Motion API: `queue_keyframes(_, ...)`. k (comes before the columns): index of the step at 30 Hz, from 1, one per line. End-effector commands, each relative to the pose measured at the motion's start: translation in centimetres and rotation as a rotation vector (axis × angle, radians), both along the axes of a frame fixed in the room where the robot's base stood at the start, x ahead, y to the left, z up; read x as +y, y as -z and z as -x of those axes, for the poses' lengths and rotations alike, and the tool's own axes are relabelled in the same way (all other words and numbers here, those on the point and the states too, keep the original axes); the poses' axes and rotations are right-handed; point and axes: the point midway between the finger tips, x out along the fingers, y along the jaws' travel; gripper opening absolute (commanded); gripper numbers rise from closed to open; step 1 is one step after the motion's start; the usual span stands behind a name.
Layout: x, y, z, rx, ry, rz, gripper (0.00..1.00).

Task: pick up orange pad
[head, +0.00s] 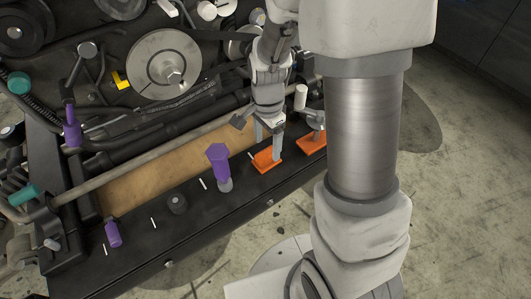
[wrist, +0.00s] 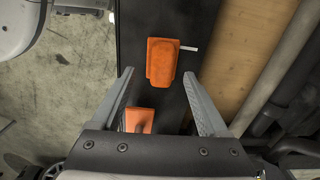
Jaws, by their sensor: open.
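An orange pad (head: 266,160) lies on the black ledge in the head view. It also shows in the wrist view (wrist: 162,62), ahead of my gripper's open fingers and roughly centred between them. A second orange pad (head: 314,142) lies to its right in the head view, and in the wrist view it shows nearer (wrist: 139,120), partly covered by my gripper body. My gripper (head: 267,143) is open and points down at the first pad in the head view; its fingers (wrist: 160,88) hold nothing. Whether a fingertip touches the pad cannot be told.
A purple part (head: 219,163) stands on the ledge left of the pad. A dark knob (head: 177,203) and another purple piece (head: 113,235) lie farther left. The engine with its pulley (head: 164,63) and pipes rises behind. Concrete floor (head: 460,200) is clear at right.

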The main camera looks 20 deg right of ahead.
Motion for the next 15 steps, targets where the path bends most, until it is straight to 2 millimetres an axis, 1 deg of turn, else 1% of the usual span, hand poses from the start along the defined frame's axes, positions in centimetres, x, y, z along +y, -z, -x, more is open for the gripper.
queue_keyframes(2, 0.0, 0.6, 0.0, 0.003, 0.001, 0.000, 0.78)
queue_keyframes(9, 0.0, 3.7, -0.3, 0.005, 0.000, 0.000, 0.78)
queue_keyframes(12, 0.0, 4.6, -0.3, 0.004, 0.000, 0.000, 0.78)
queue_keyframes(15, 0.0, 5.0, -0.3, 0.001, -0.001, 0.000, 0.78)
